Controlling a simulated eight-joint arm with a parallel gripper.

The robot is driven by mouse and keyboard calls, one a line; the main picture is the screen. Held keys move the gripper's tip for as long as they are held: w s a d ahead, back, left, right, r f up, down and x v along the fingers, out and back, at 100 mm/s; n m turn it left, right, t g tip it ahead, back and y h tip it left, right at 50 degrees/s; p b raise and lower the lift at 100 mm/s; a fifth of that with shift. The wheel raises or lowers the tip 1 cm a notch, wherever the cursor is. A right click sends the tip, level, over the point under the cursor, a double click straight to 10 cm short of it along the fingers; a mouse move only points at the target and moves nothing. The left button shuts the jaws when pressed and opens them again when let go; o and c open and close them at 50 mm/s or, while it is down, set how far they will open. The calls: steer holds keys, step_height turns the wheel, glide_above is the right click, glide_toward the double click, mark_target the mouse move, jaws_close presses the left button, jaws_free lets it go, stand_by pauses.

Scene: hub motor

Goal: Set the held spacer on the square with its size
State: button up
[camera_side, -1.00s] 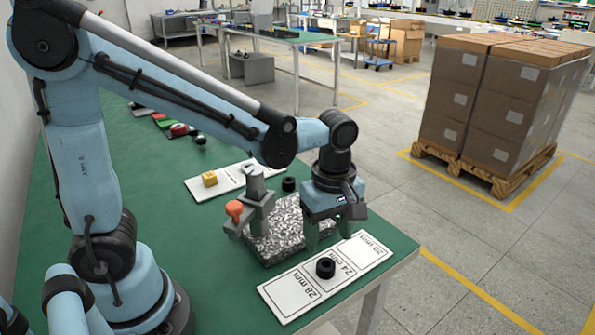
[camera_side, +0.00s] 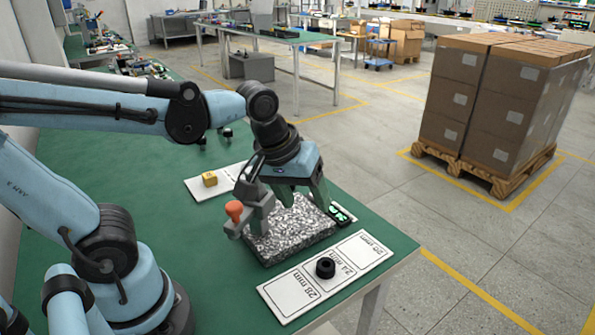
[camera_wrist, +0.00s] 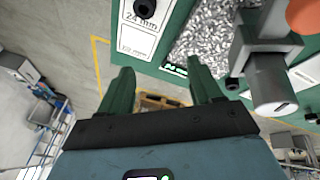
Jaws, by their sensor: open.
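The black ring-shaped spacer (camera_side: 326,268) lies flat on the middle square, marked 24 mm, of the white size card (camera_side: 285,294). The card also has a 28 mm square at the near left and a 20 mm square at the far right. In the wrist view the spacer (camera_wrist: 145,8) shows at the top edge, by the 24 mm print. My gripper (camera_side: 303,196) is tilted above the far side of the granite block, clear of the spacer. Its green fingers (camera_wrist: 161,72) are apart with nothing between them.
The speckled granite block (camera_side: 290,236) carries a grey stand with an orange knob (camera_side: 234,210), close beside my gripper. A lit green readout (camera_side: 341,215) is at its right. The green table is open at left.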

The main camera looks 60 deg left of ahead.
steer(key=shift+s+a+f+m+t, duration=0.15)
steer(key=shift+a+m+t, duration=0.3)
steer(key=shift+m, duration=0.6)
steer(key=shift+s+a+m+t, duration=0.25)
steer(key=shift+a+m+t, duration=0.2)
steer(key=shift+m, duration=0.55)
steer(key=shift+s+a+f+m+t, duration=0.15)
steer(key=shift+a+m+t, duration=0.3)
steer(key=shift+m, duration=0.6)
